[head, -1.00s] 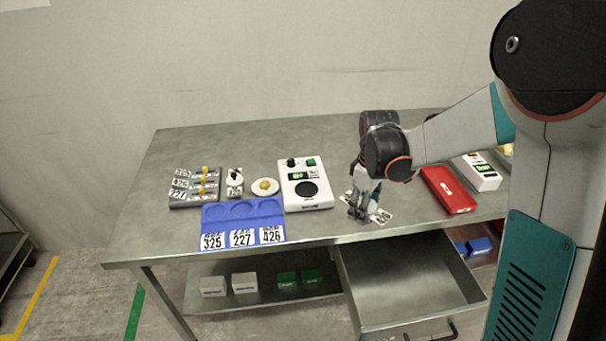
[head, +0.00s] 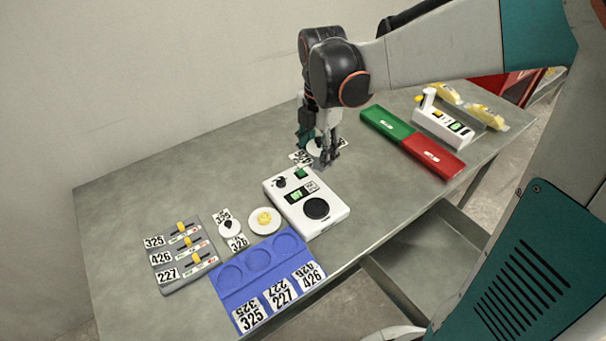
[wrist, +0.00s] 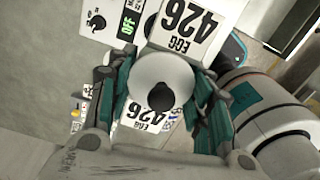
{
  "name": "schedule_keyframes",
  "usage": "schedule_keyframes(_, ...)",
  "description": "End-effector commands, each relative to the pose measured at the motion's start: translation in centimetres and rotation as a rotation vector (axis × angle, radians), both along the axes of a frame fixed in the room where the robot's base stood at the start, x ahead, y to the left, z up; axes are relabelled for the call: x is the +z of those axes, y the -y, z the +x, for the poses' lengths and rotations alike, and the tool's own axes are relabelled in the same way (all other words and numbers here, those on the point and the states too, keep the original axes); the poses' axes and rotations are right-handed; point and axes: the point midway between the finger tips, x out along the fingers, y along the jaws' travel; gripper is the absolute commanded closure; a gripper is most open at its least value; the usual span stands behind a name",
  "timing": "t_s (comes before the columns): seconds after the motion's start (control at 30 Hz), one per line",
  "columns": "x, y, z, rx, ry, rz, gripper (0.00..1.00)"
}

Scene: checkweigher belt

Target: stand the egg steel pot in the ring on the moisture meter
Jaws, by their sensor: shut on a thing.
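The egg steel pot shows from above in the wrist view (wrist: 160,80) as a pale round top with a dark knob. Tags reading EGG 426 stand out on two sides of it. My gripper (wrist: 165,100) is shut on it, one finger at each side. In the head view my gripper (head: 325,160) and the pot (head: 314,148) are just behind the white moisture meter (head: 283,205), partly hiding each other. I cannot tell whether the pot touches the table. The meter's black round ring (head: 316,208) is empty, at its front end.
Left of the meter are a dish with yellow contents (head: 264,217), another tagged pot (head: 229,229), a blue three-recess tray (head: 232,290) and a grey slider panel (head: 183,285). Green (head: 387,124) and red (head: 433,157) trays and a white device (head: 441,126) stand right.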

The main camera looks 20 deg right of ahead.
Motion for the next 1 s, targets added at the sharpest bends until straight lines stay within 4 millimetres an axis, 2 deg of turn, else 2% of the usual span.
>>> schedule_keyframes(0.2, -5.6, 0.0, 0.1, 0.0, 0.0, 0.0, 0.81)
schedule_keyframes(0.5, -12.5, 0.0, 0.1, -0.001, 0.0, 0.0, 0.81)
schedule_keyframes(0.6, -13.9, 0.0, 0.1, -0.002, 0.0, 0.0, 0.81)
schedule_keyframes(0.87, -15.5, 0.0, 0.1, -0.002, 0.0, 0.0, 0.81)
schedule_keyframes(1.0, -17.6, 0.0, 0.1, -0.002, 0.0, 0.0, 0.81)
